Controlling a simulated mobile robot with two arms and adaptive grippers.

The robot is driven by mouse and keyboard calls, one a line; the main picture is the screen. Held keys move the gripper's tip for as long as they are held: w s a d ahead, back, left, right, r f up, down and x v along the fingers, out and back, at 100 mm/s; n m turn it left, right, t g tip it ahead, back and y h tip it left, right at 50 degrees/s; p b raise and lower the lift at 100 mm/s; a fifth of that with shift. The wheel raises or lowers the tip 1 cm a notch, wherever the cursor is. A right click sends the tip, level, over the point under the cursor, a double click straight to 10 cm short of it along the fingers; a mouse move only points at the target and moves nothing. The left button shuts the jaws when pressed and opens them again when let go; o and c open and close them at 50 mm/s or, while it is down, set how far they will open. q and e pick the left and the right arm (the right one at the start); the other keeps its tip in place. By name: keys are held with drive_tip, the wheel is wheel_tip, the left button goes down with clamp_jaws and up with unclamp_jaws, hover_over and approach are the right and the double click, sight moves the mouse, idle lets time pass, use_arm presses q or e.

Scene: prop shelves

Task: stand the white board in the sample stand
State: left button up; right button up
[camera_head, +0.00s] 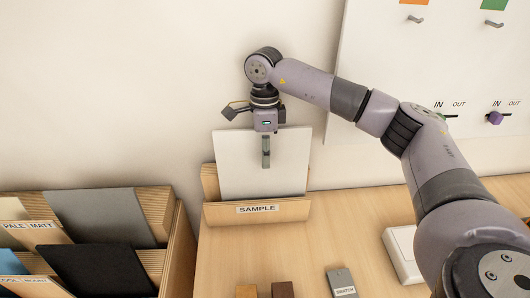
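The white board (240,165) stands nearly upright in the sample stand (290,211), a light wooden holder labelled SAMPLE. Its lower edge is hidden behind the stand's front lip. My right gripper (266,160) points down at the middle of the board's top edge. One finger shows against the board's front face, and the other is hidden, apparently behind the board. The gripper looks shut on the board. My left gripper is not in view.
A wooden rack (177,250) at the left holds grey, black and other boards. Small swatches (341,283) and a white box (400,252) lie on the table (335,235). A white wall panel (375,50) with pegs hangs at the right, behind my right arm.

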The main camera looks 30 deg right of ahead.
drive_tip(key=r, duration=0.8)
drive_tip(key=w+r, duration=0.1)
drive_tip(key=r, duration=0.3)
drive_tip(key=shift+d, duration=0.25)
idle(0.4)
